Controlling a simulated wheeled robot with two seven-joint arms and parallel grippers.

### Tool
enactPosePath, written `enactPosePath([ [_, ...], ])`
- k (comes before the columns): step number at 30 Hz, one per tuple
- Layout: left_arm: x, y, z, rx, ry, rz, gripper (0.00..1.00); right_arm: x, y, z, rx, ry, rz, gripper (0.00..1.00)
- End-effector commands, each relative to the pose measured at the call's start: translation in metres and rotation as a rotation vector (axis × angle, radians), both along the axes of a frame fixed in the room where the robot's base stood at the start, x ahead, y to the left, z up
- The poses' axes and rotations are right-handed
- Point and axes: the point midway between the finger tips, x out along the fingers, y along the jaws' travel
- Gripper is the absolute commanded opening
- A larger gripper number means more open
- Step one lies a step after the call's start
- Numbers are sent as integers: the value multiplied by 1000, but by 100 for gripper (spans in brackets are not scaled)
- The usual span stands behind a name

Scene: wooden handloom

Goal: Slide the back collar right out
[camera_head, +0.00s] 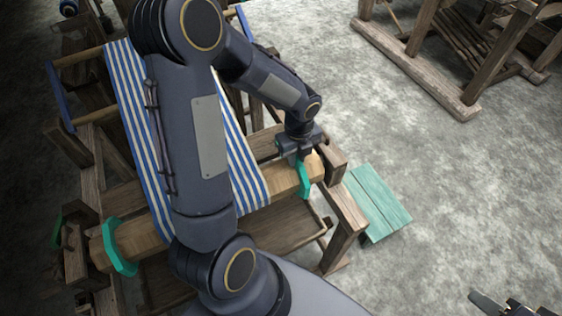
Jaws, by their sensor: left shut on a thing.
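A teal collar (304,180) sits around the right end of the wooden beam (283,184) at the front of the loom. My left gripper (300,155) reaches down onto this collar from above and is shut on its upper part. A second teal collar (119,247) is around the left end of the same beam. Striped blue and white cloth (247,178) runs over the beam between them, partly hidden by my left arm. My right gripper (497,303) is only partly in view at the bottom right corner, away from the loom; its jaw state is unclear.
A wooden post (346,214) of the loom frame stands just right of the right collar. A teal board (378,203) lies to the right of it. Another wooden frame (425,75) stands at the upper right. The grey floor between is clear.

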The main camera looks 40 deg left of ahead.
Motion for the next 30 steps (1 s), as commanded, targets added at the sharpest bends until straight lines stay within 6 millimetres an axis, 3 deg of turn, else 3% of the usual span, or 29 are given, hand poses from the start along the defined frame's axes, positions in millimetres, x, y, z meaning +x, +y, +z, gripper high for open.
enactPosePath([
  [4,15,-8,0,0,-1,-1,0,0,0,0,0,0,0,36],
  [13,18,-9,1,-2,-8,0,0,0,0,0,0,0,0,36],
  [14,18,-9,1,-2,-8,0,20,0,0,0,0,0,0,36],
  [18,17,-9,1,-1,-6,0,38,0,0,0,0,0,0,36],
  [26,16,-8,1,0,-2,1,38,0,0,0,0,0,0,36],
  [30,17,-8,11,1,-5,1,38,0,0,0,0,0,0,36],
])
